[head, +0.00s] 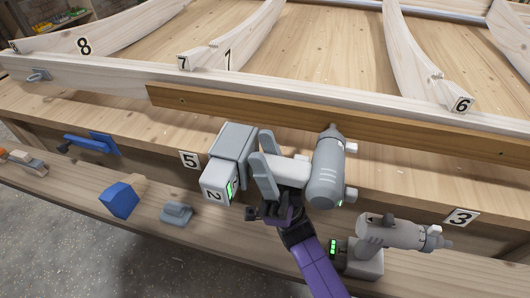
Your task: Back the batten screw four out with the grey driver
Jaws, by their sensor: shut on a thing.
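My gripper (266,163) is shut on the handle of a grey driver (327,172) in the middle of the head view. The driver lies across the fingers, with its battery block marked 2 (232,152) to the left and its chuck pointing up toward the brown batten (230,106). Green lights show on the battery. The chuck tip seems near the batten's lower edge; I cannot tell whether it touches. A small dark spot, perhaps a screw, shows near the batten's left end. No number four is visible; the driver and arm hide part of the ledge.
A second grey driver (388,235) stands on the front shelf at right, near label 3 (461,217). Label 5 (189,160) is left of the held driver. A blue mallet (120,199), grey block (177,213) and blue tool (90,142) sit left. Curved ribs rise behind.

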